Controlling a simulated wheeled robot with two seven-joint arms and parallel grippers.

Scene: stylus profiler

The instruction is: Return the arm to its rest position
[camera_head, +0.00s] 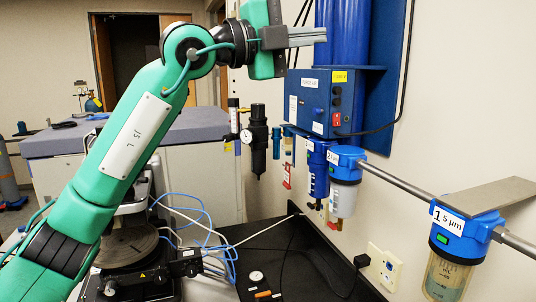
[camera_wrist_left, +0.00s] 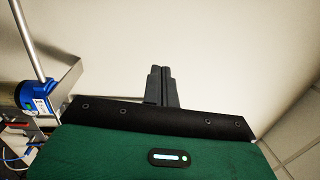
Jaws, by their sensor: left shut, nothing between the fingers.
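My left gripper (camera_head: 308,36) is raised at the top middle, in front of the tall blue cylinder. Its fingers point right and lie together with nothing between them. In the left wrist view the same gripper's fingers (camera_wrist_left: 160,84) show closed against a bare pale wall. My right gripper is in neither view.
The stage instrument (camera_head: 130,245) stands below my left arm on a black bench (camera_head: 275,235). A grey-topped table (camera_head: 195,127) stands behind.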

